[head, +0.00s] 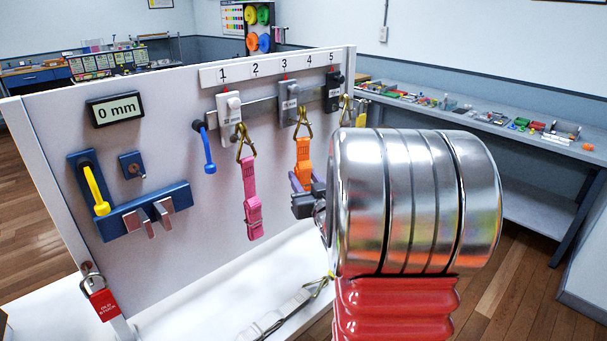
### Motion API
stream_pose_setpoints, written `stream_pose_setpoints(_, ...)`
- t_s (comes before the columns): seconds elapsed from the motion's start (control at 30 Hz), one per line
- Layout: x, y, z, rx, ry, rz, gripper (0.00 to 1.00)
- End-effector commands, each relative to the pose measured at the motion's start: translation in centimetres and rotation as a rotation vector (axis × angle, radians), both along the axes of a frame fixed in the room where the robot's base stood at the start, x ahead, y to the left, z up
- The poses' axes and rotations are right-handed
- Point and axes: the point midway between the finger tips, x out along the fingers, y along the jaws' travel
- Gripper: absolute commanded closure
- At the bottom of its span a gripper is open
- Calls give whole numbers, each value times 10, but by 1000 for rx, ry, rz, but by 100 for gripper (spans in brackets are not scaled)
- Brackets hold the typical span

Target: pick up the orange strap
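The orange strap (304,156) hangs from a gold hook (303,125) on the white wall panel, near the numbers 3 and 4. My gripper (301,192) is at the strap's lower part, with its grey fingers at the strap's left edge and just in front of it. My arm's large shiny link hides the gripper's right side. The strap's lower end is hidden behind the fingers. I cannot tell whether the fingers are closed on the strap.
A pink strap (250,195) hangs to the left on its own gold hook. A white strap (285,308) lies on the white ledge below. A blue bracket (125,222) and a red padlock (103,303) are further left. A cluttered bench (500,128) stands behind at right.

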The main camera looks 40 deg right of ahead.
Motion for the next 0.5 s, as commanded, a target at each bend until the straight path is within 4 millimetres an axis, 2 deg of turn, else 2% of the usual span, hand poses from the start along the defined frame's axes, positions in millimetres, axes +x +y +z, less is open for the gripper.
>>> stream_pose_setpoints(0.3,36,-16,3,0,0,1,63)
stream_pose_setpoints(0.5,41,-17,3,0,0,1,63)
